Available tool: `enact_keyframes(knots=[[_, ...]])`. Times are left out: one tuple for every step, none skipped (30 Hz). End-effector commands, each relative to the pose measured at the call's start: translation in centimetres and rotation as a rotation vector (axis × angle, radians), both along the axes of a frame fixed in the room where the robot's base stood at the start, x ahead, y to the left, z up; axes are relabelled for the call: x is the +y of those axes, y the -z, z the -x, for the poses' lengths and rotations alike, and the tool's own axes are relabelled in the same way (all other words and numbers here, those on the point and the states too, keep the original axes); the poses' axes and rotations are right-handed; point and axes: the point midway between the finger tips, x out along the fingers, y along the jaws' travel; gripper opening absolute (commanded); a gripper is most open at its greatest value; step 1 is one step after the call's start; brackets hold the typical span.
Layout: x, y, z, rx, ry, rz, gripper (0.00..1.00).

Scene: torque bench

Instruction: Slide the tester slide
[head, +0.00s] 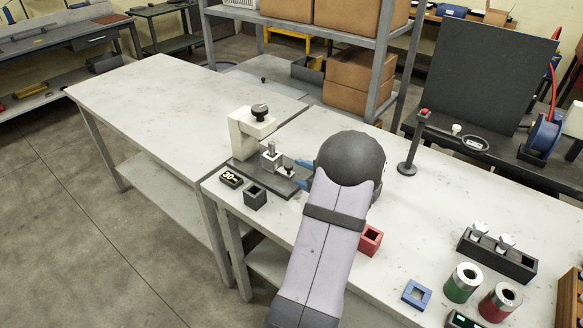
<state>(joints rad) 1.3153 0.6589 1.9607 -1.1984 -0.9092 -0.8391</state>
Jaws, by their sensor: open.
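The tester (243,135) is a white C-shaped block with a black knob on top, standing on a dark base plate near the left end of the bench. A small metal block with an upright pin (271,157) sits on the plate. Beside it, to the right, is a small dark-topped knob (289,170), which looks like the slide's handle. My gripper (300,174) has blue fingertips and is open just right of this knob, one finger farther back and one nearer. I cannot tell whether they touch it. My arm hides the right end of the plate.
A red square socket (370,240) is right of my arm, with a blue one (416,294) farther right. Green (462,283) and red cups (499,302) stand at the front right.

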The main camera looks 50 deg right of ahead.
Motion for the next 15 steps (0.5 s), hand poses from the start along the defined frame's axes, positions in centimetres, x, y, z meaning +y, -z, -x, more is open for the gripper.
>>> enact_keyframes(knots=[[-0.01,-0.04,-0.01,0.036,-0.041,0.091,0.41],[-0.02,-0.05,-0.01,0.060,-0.069,0.152,0.41],[-0.02,-0.06,-0.02,0.094,-0.106,0.232,0.41],[-0.04,-0.07,-0.02,0.118,-0.132,0.294,0.41],[-0.04,-0.09,-0.02,0.143,-0.159,0.353,0.41],[-0.05,-0.10,-0.03,0.175,-0.196,0.434,0.41],[-0.05,-0.12,-0.03,0.200,-0.223,0.493,0.41],[-0.05,-0.12,-0.03,0.225,-0.250,0.554,0.41],[-0.06,-0.13,-0.04,0.257,-0.286,0.634,0.41],[-0.06,-0.14,-0.04,0.282,-0.314,0.695,0.41],[-0.07,-0.15,-0.04,0.307,-0.341,0.756,0.41],[-0.07,-0.16,-0.05,0.339,-0.377,0.835,0.41],[-0.07,-0.17,-0.05,0.364,-0.403,0.894,0.41],[-0.08,-0.18,-0.05,0.388,-0.429,0.952,0.41],[-0.07,-0.18,-0.06,0.418,-0.463,1.026,0.41]])
